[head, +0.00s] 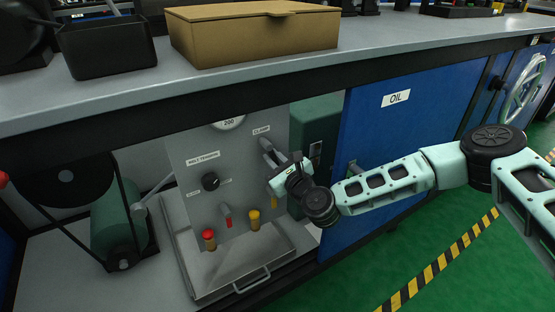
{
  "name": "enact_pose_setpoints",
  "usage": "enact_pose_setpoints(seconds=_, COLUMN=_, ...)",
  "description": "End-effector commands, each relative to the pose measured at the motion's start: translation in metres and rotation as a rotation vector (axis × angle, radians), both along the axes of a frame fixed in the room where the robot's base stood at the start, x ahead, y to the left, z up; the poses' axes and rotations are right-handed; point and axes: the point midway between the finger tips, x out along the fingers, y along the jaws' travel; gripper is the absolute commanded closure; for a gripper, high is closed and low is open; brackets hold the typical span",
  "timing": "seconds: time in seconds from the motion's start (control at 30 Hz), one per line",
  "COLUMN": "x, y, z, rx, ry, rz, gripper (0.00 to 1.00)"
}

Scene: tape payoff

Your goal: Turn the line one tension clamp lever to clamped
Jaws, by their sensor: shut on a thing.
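The clamp lever (266,145) is a light grey bar on the grey panel, just below the label reading "CLAMP". It slants down to the right, and its lower end is hidden by my gripper. My gripper (275,164) is at the end of my pale green arm, shut on the lever in front of the panel. The fingertips are small and partly hidden, so the exact contact is hard to see. No "line one" marking is legible.
The grey panel (190,160) carries a dark knob (210,181), a gauge (228,122), a red-capped fitting (208,236) and a yellow-capped fitting (254,219). A metal tray (190,270) lies below. The blue "OIL" door (385,125) stands behind my arm. The bench edge overhangs above.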

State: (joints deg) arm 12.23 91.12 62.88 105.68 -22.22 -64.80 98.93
Motion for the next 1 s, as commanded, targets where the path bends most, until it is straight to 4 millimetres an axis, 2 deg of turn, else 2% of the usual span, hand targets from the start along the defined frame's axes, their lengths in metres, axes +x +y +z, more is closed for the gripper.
enact_pose_setpoints(seconds=0.2, x=-0.005, y=0.006, z=-0.005, rx=0.142, ry=0.098, rz=-0.002, gripper=1.00)
enact_pose_setpoints(seconds=0.5, x=-0.008, y=0.012, z=-0.004, rx=0.261, ry=0.178, rz=0.000, gripper=1.00)
enact_pose_setpoints(seconds=1.0, x=-0.010, y=0.014, z=-0.003, rx=0.300, ry=0.204, rz=0.000, gripper=1.00)
